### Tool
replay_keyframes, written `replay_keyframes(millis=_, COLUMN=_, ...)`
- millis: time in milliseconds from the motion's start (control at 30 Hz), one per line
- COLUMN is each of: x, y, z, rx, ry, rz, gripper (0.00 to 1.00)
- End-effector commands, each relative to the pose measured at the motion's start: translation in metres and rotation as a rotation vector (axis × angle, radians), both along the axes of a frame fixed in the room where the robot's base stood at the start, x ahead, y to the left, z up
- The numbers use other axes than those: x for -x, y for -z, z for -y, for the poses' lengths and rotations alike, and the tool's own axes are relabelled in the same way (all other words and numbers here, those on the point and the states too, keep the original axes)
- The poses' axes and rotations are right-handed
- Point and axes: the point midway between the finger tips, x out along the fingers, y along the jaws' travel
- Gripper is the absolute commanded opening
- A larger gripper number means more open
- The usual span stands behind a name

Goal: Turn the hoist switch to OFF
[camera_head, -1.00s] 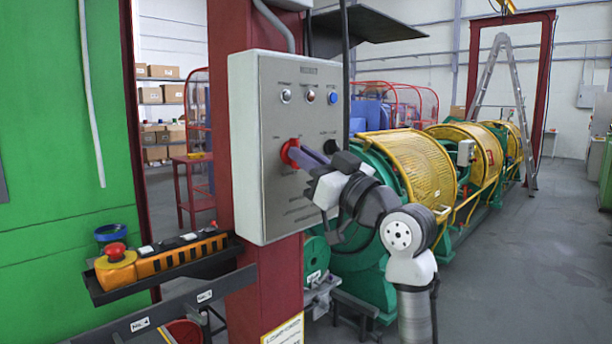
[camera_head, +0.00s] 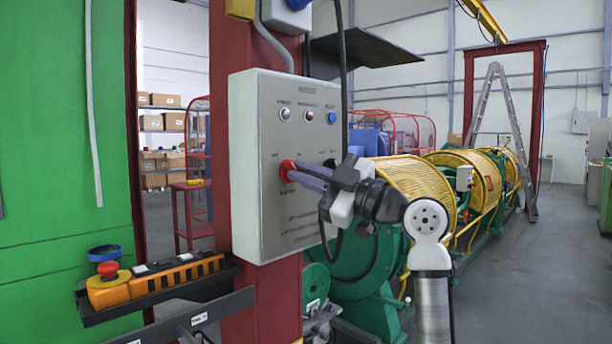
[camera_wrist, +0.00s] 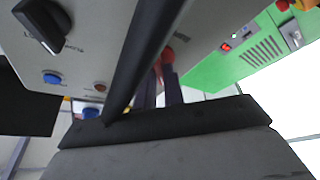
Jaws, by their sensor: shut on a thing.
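A grey control box (camera_head: 262,140) hangs on a dark red post. A red switch knob (camera_head: 285,170) sits at the lower left of its face. My gripper (camera_head: 294,172) reaches in from the right, with its purple-grey fingers shut on this knob. The fingers hide much of the knob, so its setting cannot be told. In the wrist view the red knob (camera_wrist: 168,56) shows between the fingertips, partly hidden by a dark bar. A black selector knob (camera_wrist: 42,24) is beside it on the same face. The labels are too small to read.
Above the knobs is a row of small buttons, with a blue one (camera_head: 331,118) at the right. An orange pendant (camera_head: 150,282) with a red stop button lies on a shelf at lower left. Yellow-caged machinery (camera_head: 420,190) stands behind my arm. The floor at right is clear.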

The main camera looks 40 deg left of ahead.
Motion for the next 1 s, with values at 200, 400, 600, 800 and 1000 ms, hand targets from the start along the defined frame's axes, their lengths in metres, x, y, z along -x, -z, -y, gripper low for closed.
replay_keyframes(millis=200, x=-0.0001, y=0.0002, z=-0.0001, rx=0.004, ry=0.0, rz=0.025, gripper=0.0)
replay_keyframes(millis=400, x=-0.0001, y=0.0003, z=-0.0001, rx=0.003, ry=0.001, rz=0.028, gripper=0.0)
replay_keyframes(millis=600, x=0.0, y=0.0003, z=-0.0001, rx=0.003, ry=0.001, rz=0.028, gripper=0.16)
replay_keyframes(millis=800, x=-0.0001, y=0.0002, z=-0.0001, rx=0.003, ry=0.001, rz=0.027, gripper=0.32)
replay_keyframes(millis=1000, x=-0.0004, y=0.0005, z=0.0006, rx=0.003, ry=0.001, rz=0.026, gripper=0.32)
